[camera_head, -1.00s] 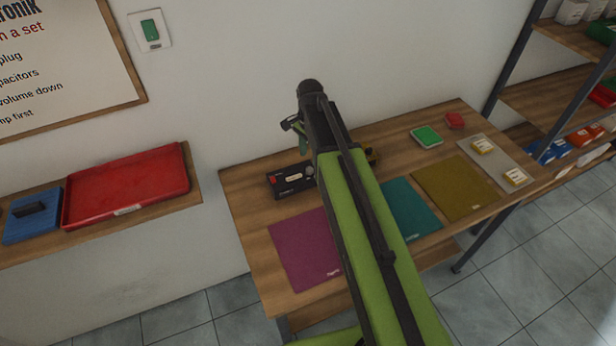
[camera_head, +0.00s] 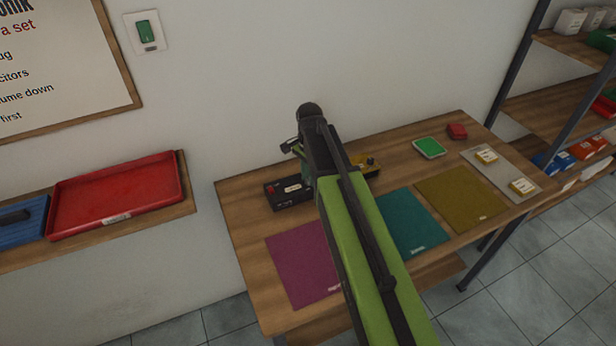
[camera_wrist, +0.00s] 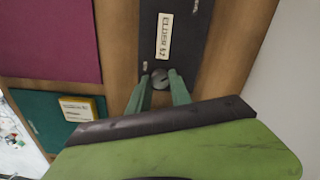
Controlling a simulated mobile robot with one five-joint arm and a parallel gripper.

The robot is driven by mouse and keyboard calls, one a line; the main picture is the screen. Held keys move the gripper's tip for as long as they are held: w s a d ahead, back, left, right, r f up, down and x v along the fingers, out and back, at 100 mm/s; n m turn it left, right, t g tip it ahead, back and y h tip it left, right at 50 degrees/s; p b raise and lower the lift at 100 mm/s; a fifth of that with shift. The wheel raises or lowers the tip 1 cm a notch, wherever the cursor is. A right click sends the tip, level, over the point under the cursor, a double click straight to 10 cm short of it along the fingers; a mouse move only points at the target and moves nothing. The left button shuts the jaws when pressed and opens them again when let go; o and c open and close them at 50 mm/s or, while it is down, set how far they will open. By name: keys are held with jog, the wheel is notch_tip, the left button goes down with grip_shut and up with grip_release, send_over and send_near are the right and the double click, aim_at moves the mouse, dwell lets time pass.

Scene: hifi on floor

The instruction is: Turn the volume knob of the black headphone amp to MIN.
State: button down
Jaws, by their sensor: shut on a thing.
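The black headphone amp (camera_head: 285,201) lies near the back left of the wooden table, with a red part at its left end. My arm hides its right end in the head view. In the wrist view the amp (camera_wrist: 187,58) shows a pale label and a round grey knob (camera_wrist: 160,77). The two green fingers of my gripper (camera_wrist: 160,88) stand on either side of this knob and are closed on it. I cannot read the knob's setting.
Magenta (camera_head: 303,262), teal (camera_head: 409,221) and olive (camera_head: 460,193) mats lie along the table front. A yellow box (camera_wrist: 88,108) with a white label shows near the teal mat. A yellow object (camera_head: 371,163) stands right of my arm. A wall rises behind.

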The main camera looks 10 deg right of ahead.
jog(key=shift+a, duration=0.1)
dwell(0.4)
jog(key=shift+n, duration=0.6)
jog(key=n, duration=0.2)
jog(key=shift+n, duration=0.4)
jog(key=n, duration=0.8)
jog(key=shift+n, duration=2.3)
